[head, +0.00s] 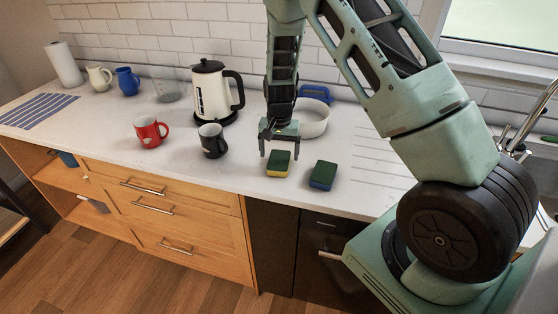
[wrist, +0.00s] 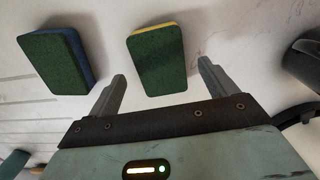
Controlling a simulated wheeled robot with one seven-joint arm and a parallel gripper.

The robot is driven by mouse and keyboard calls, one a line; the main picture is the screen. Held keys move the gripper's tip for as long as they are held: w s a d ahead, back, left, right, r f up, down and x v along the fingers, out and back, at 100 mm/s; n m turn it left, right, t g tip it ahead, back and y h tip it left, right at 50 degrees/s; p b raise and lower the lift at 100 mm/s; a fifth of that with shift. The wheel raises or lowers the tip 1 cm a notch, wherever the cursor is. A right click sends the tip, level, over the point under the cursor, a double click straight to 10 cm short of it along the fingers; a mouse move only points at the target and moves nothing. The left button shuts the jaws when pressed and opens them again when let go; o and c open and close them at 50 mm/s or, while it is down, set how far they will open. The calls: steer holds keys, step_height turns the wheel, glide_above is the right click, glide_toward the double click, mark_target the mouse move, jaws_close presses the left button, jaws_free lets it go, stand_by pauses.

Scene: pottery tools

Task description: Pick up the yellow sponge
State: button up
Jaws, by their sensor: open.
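The yellow sponge (head: 278,164) lies flat near the front edge of the white countertop. Its top is dark green and its yellow body shows at the sides. It also shows in the wrist view (wrist: 157,59), ahead of my fingertips and roughly between their lines. My gripper (head: 280,145) is just behind and above it in the head view, with empty jaws spread apart. In the wrist view, both fingers of my gripper (wrist: 162,70) are visible and apart. I cannot tell the exact height of the fingertips above the counter.
A black mug (head: 212,141), a red mug (head: 151,131) and a kettle (head: 211,92) stand left.

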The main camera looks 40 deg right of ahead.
mark_target(279, 159)
steer(key=shift+f+p, duration=0.45)
steer(key=shift+f, duration=1.2)
steer(key=c, duration=0.7)
steer(key=shift+c, duration=0.2)
steer(key=shift+w+r, duration=0.1)
steer(key=shift+r, duration=0.05)
step_height(279, 159, up, 10)
steer(key=b, duration=0.3)
steer(key=shift+f+b, duration=3.1)
steer(key=shift+f, duration=2)
